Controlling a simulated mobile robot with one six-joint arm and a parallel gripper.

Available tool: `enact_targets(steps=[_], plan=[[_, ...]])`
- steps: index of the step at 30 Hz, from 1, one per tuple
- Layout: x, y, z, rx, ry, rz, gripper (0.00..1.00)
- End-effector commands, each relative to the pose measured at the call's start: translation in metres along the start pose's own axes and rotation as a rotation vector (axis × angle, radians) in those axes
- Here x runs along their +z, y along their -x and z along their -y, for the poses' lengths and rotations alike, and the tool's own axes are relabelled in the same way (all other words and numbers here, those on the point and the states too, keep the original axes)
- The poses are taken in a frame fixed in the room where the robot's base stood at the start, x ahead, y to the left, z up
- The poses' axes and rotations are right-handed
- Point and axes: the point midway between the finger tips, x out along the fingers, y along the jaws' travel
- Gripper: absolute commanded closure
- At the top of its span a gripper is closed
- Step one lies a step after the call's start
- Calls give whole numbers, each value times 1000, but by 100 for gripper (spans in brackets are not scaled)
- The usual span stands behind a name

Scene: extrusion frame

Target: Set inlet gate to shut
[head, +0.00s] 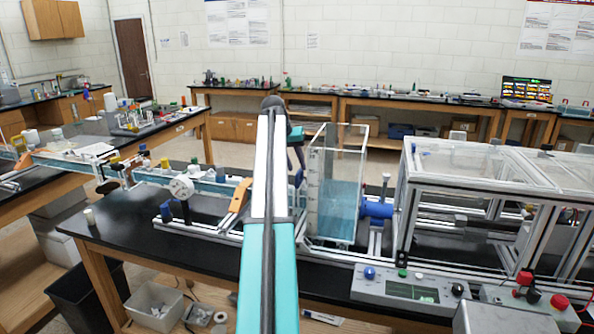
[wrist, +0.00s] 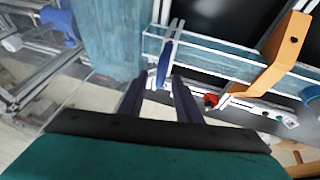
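The inlet gate is not labelled; a thin blue handle (wrist: 165,66) at the junction of the clear water channel (wrist: 215,58) and the water tank (wrist: 108,40) looks like it. The gate's position is unclear. My arm hides much of this area in the head view.
An orange bracket (wrist: 281,52) stands across the channel, with a red knob (wrist: 211,100) near its foot. A blue cylinder (head: 376,210) sits right of the tank, beside a framed clear enclosure (head: 480,165). A control box (head: 408,288) is at the bench front. The bench's left front is mostly clear.

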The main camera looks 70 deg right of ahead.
Motion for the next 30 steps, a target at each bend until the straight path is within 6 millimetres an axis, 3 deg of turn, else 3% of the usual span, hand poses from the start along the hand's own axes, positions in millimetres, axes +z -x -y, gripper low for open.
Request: enact_targets(steps=[19,30], plan=[[0,93,-2,2,-1,-1,69],[1,113,-4,3,-1,2,69]])
